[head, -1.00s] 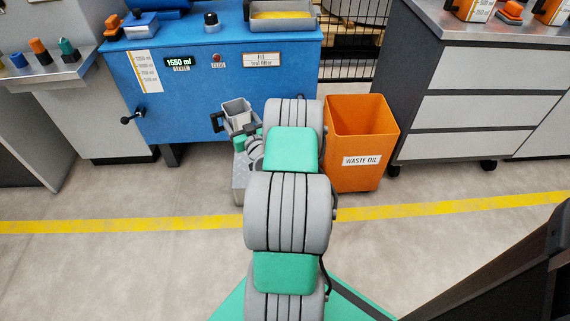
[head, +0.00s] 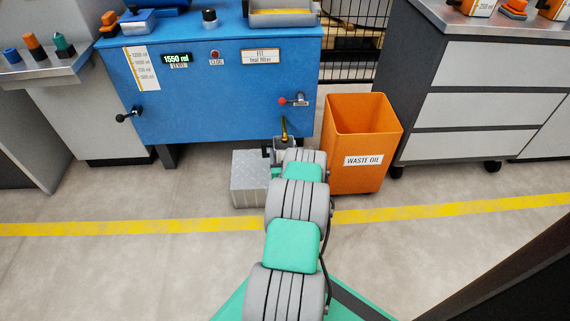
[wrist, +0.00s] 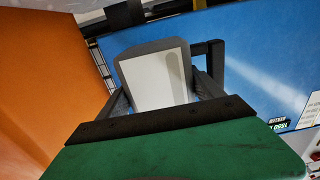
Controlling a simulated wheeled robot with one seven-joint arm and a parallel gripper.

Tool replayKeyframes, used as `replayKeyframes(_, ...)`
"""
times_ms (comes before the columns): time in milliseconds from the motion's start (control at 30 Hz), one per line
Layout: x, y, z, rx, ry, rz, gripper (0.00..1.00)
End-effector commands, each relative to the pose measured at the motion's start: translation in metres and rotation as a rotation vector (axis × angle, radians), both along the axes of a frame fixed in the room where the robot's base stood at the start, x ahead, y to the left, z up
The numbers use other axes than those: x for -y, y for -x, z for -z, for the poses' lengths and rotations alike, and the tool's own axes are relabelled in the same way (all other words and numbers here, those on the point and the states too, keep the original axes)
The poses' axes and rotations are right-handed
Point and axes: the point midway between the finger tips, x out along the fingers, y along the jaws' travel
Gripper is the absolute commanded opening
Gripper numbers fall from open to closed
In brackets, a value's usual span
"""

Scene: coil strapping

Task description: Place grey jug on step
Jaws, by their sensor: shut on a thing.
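The grey jug (head: 286,144) is low in front of the blue machine, just right of the step in the head view. My arm hides its lower part. In the wrist view the jug (wrist: 153,78) shows a pale face inside a grey rim, with a dark handle at right. My gripper (wrist: 165,100) is shut on the jug, one finger on each side. The step (head: 248,180) is a grey tread-plate block on the floor, its top bare where visible. I cannot tell whether the jug touches the step.
A small yellow-brown thing (head: 284,128) shows just above the jug; its nature is unclear. A red-knobbed valve (head: 292,101) is on the blue machine (head: 220,85). The orange waste oil bin (head: 362,145) stands close at right. The floor left of the step is open.

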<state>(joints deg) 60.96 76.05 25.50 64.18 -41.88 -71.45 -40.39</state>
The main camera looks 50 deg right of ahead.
Motion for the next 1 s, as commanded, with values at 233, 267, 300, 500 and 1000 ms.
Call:
replayKeyframes(233, 0.026, -0.016, 0.044, -0.001, -0.002, -0.001, 0.34)
replayKeyframes(267, 0.027, -0.017, 0.047, -0.001, -0.002, -0.001, 0.34)
replayKeyframes(300, 0.03, -0.019, 0.05, -0.001, -0.001, -0.001, 0.34)
replayKeyframes(500, 0.031, -0.019, 0.08, -0.001, -0.002, -0.001, 0.34)
replayKeyframes(1000, 0.031, -0.019, 0.081, -0.001, -0.002, -0.001, 0.87)
